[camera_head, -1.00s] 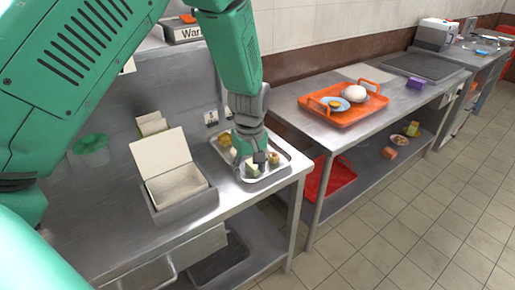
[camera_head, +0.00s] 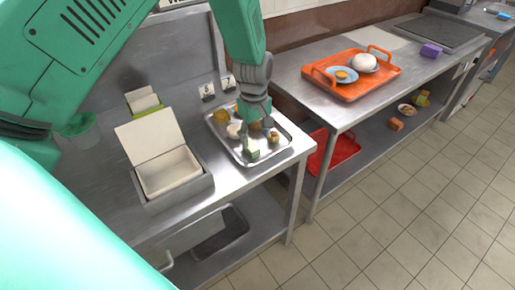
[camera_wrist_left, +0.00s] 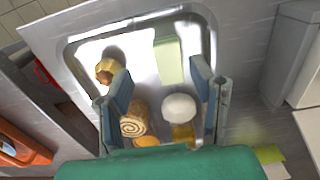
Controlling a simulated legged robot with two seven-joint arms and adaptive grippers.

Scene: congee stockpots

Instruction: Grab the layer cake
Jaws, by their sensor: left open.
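The layer cake looks to be the pale green block (camera_head: 252,154) near the front of the metal tray (camera_head: 285,146). In the left wrist view the green block (camera_wrist_left: 169,62) lies just ahead of and between my finger tips, towards the right finger. My left gripper (camera_wrist_left: 160,78) is open over the tray, with nothing held. It also shows from above in the head view (camera_head: 250,138), its arm partly hiding the tray. Between the fingers, nearer the palm, are a swirl roll (camera_wrist_left: 133,121) and a white bun (camera_wrist_left: 180,107). My right gripper is out of view.
A small golden pastry (camera_wrist_left: 108,70) lies outside the left finger in the wrist view. Yellow pieces (camera_wrist_left: 183,132) sit close to the palm. An open white box (camera_head: 168,172) stands left of the tray. An orange tray (camera_head: 348,92) is on the right counter.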

